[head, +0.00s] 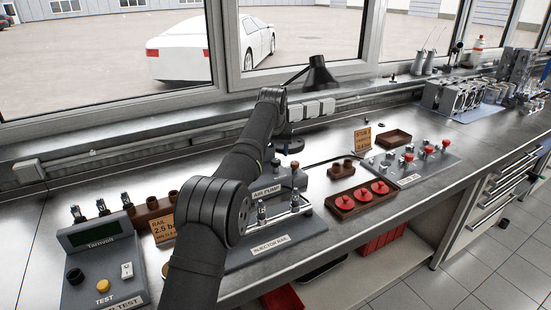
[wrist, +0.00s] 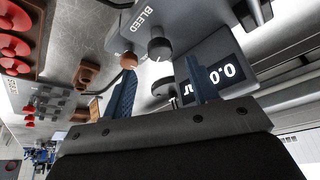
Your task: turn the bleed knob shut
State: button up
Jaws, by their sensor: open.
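In the wrist view a grey unit carries the white word BLEED. A dark round knob with a pale pointer mark, apparently the bleed knob (wrist: 158,48), stands beside that word.
A display (wrist: 222,78) reading 0.0 is close to the right finger. The injector rail (head: 270,240) is in front of the pump. A tray with red discs (head: 345,201) and a panel with red knobs (head: 410,177) are to the right. A lamp (head: 317,74) stands behind.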

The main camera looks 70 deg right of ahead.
aim_at(276, 161)
jog(key=x, duration=0.5)
jog(key=shift+a, duration=0.1)
jog(key=c, duration=1)
